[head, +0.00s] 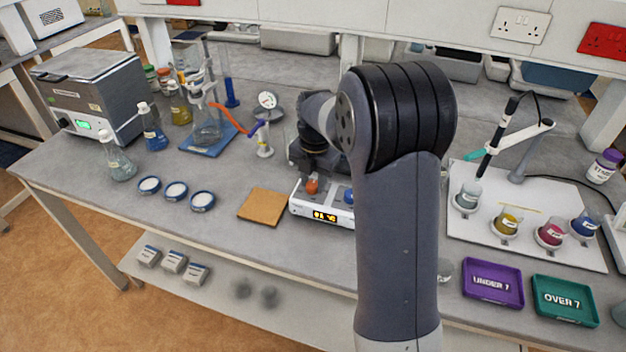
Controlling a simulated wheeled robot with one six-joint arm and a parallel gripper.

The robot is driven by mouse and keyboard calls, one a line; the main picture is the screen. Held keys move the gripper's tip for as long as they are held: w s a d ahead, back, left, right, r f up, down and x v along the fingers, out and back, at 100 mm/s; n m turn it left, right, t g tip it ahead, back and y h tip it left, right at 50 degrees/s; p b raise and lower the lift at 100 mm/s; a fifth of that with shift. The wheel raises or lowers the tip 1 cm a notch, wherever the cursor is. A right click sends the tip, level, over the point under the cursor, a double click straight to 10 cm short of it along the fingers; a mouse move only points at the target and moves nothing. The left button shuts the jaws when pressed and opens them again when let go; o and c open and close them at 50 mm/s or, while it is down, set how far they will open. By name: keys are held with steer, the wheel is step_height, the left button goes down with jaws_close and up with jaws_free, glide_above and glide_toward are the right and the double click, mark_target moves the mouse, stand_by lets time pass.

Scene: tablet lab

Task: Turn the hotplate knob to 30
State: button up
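The hotplate (304,206) is a low white unit near the bench's front edge, with a lit amber display (325,216) on its front. Its digits are too small to read surely. A small orange, knob-like part (312,187) shows on its upper side, and a blue one (348,196) shows beside my arm. I cannot tell which is the heat knob or read any scale. My gripper (312,173) points down just above the orange part. I cannot tell whether it touches it or whether its fingers are open. My arm hides the hotplate's right side.
A tan square mat (263,206) lies left of the hotplate, near three small dishes (176,191). A clamp stand with flask (207,125) stands behind. Right of my arm are coloured beakers on a white board (480,232), a purple tray (493,283) and a green tray (564,301).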

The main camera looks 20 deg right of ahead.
steer(key=c, duration=0.5)
steer(key=shift+m, duration=0.4)
steer(key=m, duration=0.5)
steer(key=shift+m, duration=0.4)
steer(key=m, duration=0.9)
steer(key=o, duration=1)
